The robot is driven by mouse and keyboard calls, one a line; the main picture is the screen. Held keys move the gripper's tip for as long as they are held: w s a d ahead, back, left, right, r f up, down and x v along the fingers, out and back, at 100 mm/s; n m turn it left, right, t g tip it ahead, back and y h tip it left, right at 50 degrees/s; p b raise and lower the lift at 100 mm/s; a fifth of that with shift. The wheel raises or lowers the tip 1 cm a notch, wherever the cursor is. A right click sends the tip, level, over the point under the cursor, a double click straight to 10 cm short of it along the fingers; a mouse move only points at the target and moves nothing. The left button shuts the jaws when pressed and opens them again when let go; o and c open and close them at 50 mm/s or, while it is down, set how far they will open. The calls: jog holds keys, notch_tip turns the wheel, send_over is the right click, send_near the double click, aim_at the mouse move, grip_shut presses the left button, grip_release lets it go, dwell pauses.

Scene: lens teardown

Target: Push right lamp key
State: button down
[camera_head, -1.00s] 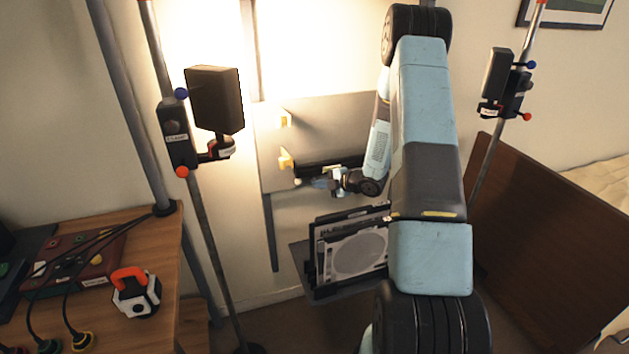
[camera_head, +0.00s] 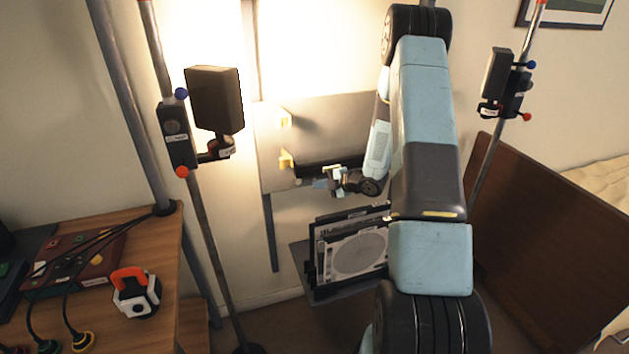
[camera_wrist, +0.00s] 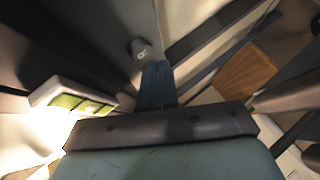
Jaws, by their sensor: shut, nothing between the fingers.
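My gripper (camera_head: 316,183) is in front of the grey wall panel (camera_head: 350,112), with its blue fingers pointing left. In the wrist view the fingers (camera_wrist: 157,82) are shut with nothing between them. A short grey round knob (camera_wrist: 141,48) with a pale mark is just beyond the fingertips, slightly to the left, apparently apart from them. A small pale round piece (camera_head: 298,181) sits left of the fingertips in the head view. I cannot tell for sure which of these is the right lamp key.
Yellow hooks (camera_head: 286,160) stick out at the panel's left. Below is a rack (camera_head: 306,282) holding flat panels. Lamp stands with a left lamp (camera_head: 215,98) and right lamp (camera_head: 495,75) flank my arm. A desk (camera_head: 150,240) carries a red control box (camera_head: 105,262).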

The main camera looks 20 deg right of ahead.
jog(key=shift+w, duration=0.7)
dwell(0.8)
jog(key=shift+w+a+r, duration=0.15)
jog(key=shift+w+r, duration=0.3)
dwell(0.8)
jog(key=shift+s, duration=0.15)
jog(key=shift+s+f, duration=0.3)
jog(key=shift+s, duration=0.35)
jog(key=shift+s+f, duration=0.1)
jog(key=shift+s, duration=2.4)
dwell(0.4)
